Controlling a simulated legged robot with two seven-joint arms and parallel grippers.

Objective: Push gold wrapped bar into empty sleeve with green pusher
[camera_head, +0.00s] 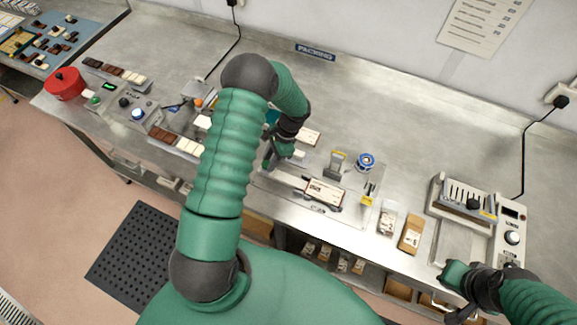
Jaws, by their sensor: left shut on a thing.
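My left gripper (275,160) is low over the packing fixture near the middle of the bench. It is shut on a small green piece, which I take to be the green pusher; the hand and arm hide most of it. A white sleeve with a brown label (324,193) lies in the fixture just right of this gripper, apart from it. I cannot make out the gold wrapped bar, nor whether the sleeve is empty. My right gripper (455,286) is at the lower right, off the bench's front edge, and its jaws are unclear.
A grey upright bracket (336,162) and a blue-topped round piece (365,161) stand behind the sleeve. A white pack (386,223) and a brown pack (411,235) lie to the right, before a slotted machine (464,196). Bare bench lies behind the fixture.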

